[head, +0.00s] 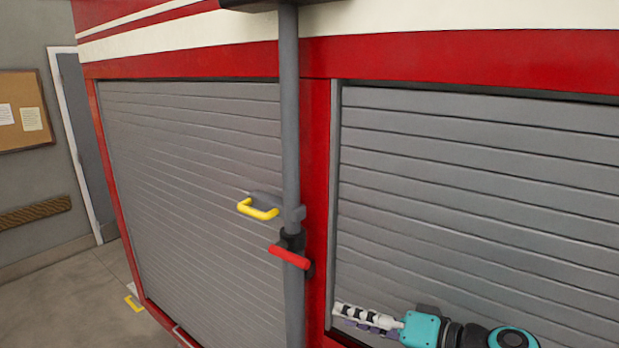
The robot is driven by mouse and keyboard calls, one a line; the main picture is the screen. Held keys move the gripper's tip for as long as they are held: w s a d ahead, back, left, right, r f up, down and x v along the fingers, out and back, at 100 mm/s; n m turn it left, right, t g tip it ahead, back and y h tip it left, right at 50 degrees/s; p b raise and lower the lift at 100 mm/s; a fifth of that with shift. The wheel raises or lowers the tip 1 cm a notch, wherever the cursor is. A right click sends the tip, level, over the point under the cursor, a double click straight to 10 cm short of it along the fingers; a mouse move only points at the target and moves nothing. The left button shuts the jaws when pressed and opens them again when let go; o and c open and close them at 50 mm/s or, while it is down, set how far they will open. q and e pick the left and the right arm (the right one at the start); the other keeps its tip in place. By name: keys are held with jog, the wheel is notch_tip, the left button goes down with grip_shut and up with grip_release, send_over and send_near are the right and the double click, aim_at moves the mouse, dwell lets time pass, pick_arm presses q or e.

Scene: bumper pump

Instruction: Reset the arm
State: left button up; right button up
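A grey vertical pole (290,120) stands in front of a red and white vehicle body. A yellow U-shaped handle (258,209) sticks out to the left from a grey bracket on the pole. Just below it, a red bar handle (289,257) sits on a dark clamp on the pole. My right gripper (343,315) is at the lower right, pointing left, below and to the right of the red handle and apart from both handles. Its fingers lie edge-on, so their opening is unclear; nothing shows between them. My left gripper is out of view.
Grey roller shutters (190,170) fill the vehicle side left of the pole, and another shutter (480,190) lies behind my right gripper. A red post (317,150) separates them.

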jog(key=s+d+f+g+h+b, duration=0.15)
jog(key=f+b, duration=0.25)
jog(key=f, duration=0.5)
jog(key=s+a+f+h+b, duration=0.1)
jog(key=s+f+h+b, duration=0.2)
jog(key=f, duration=0.6)
jog(key=s+d+f+g+h+b, duration=0.15)
jog(key=f+b, duration=0.25)
jog(key=f, duration=0.4)
jog(key=s+d+f+h+b, duration=0.2)
jog(key=d+f+h+b, duration=0.1)
jog(key=f, duration=0.5)
jog(key=s+d+f+t+h+b, duration=0.1)
jog(key=s+d+f+h+b, duration=0.1)
jog(key=d+f+b, duration=0.3)
notch_tip(320, 180, down, 3)
jog(key=shift+f+n+h+b, duration=0.15)
jog(key=shift+n+h+b, duration=0.25)
jog(key=shift+h+b, duration=0.25)
